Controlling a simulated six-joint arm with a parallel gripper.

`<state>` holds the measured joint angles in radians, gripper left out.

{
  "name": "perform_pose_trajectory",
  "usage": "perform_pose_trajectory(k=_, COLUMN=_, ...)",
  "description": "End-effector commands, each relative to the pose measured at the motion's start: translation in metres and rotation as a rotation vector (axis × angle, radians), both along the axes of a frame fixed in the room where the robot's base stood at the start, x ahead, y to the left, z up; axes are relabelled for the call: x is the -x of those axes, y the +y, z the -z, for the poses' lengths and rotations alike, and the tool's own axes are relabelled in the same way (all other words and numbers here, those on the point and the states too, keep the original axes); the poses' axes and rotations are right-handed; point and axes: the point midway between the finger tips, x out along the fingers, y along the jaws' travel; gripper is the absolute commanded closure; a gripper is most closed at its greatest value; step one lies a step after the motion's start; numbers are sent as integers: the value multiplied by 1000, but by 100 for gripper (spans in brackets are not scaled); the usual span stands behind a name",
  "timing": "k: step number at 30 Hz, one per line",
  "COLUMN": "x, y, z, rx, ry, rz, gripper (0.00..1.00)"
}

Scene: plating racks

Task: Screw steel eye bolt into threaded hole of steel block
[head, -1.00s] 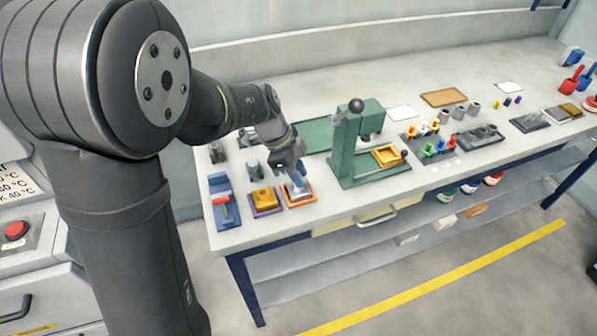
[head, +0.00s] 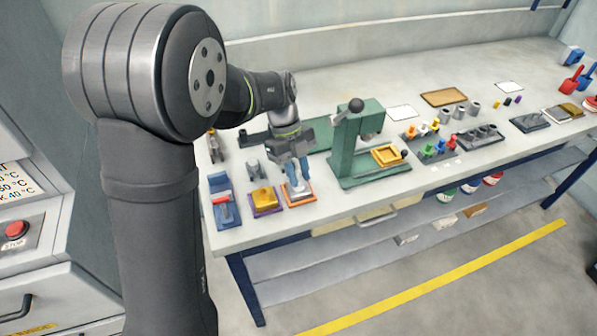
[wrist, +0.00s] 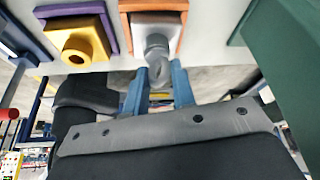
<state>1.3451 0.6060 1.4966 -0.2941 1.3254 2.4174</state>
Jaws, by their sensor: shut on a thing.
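The steel block (wrist: 152,24) sits in an orange-rimmed tray (wrist: 124,22); in the head view the tray (head: 312,198) lies near the bench's front edge. The grey steel eye bolt (wrist: 157,62) stands at the block, its eye end between my blue fingers. My gripper (wrist: 158,88) is shut on the eye bolt. In the head view my gripper (head: 297,182) points down over the tray and hides most of the block and bolt. The threaded hole is hidden, and I cannot tell how deep the bolt sits.
A brass block (head: 265,195) with a hole sits in a purple tray (head: 258,210) just left. A blue vise with a red handle (head: 222,198) stands further left. A green press (head: 345,145) rises close on the right. The floor-side bench edge is near.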

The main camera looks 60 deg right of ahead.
Motion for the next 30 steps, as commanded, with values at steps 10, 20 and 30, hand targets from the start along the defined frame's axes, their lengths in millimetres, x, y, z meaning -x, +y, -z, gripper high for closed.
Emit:
perform_pose_trajectory(k=10, x=0, y=0, z=0, rx=-1, ry=0, rz=59, gripper=100)
perform_pose_trajectory(k=20, x=0, y=0, z=1, rx=-1, ry=-1, rz=539, gripper=100)
perform_pose_trajectory(k=30, x=0, y=0, z=1, rx=-1, ry=1, rz=664, gripper=51)
